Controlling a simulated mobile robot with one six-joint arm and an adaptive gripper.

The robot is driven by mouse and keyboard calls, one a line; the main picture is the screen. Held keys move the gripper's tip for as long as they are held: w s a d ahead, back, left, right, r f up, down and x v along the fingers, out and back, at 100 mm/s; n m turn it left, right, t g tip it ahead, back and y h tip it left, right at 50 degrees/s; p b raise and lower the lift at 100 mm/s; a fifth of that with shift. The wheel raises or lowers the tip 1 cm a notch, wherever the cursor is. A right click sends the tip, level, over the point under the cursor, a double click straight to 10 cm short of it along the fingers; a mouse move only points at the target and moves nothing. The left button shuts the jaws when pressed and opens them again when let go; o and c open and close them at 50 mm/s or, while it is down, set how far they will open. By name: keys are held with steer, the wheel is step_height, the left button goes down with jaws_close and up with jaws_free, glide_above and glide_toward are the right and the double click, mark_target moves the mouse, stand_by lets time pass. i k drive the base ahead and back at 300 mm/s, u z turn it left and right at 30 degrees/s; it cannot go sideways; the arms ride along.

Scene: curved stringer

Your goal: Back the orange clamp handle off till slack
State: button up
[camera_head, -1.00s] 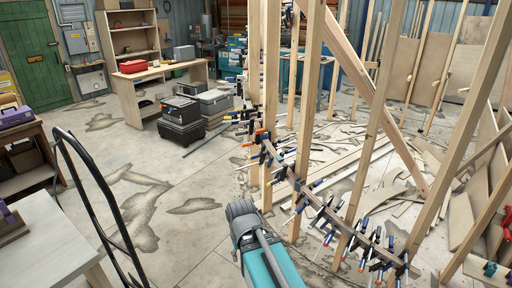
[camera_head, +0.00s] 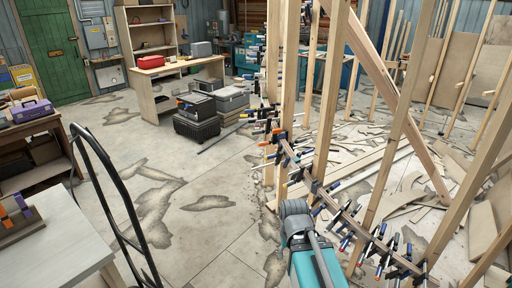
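A curved wooden stringer (camera_head: 318,187) runs among the upright studs, with many small clamps along it. An orange clamp handle (camera_head: 276,131) shows at its far end, beside a stud. Another small orange patch (camera_head: 265,143) lies just left of and below it. The handles are too small to tell how tight any clamp is. My teal and grey arm (camera_head: 312,262) rises from the bottom edge, its grey end in front of the stringer's middle part. No gripper fingers can be made out, and the arm end appears apart from the orange handle.
Tall wooden studs (camera_head: 330,90) and a diagonal brace stand around the stringer. Wood offcuts (camera_head: 405,195) litter the floor behind. A pale table (camera_head: 60,235) and black tube frame stand at the left. Black cases (camera_head: 197,125) sit farther back. Floor between is open.

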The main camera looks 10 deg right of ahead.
mark_target(263, 143)
steer(key=z, duration=0.1)
steer(key=i, duration=1)
steer(key=u, duration=0.1)
steer(key=k, duration=0.6)
steer(key=u, duration=0.45)
steer(key=i, duration=1.75)
steer(key=z, duration=0.25)
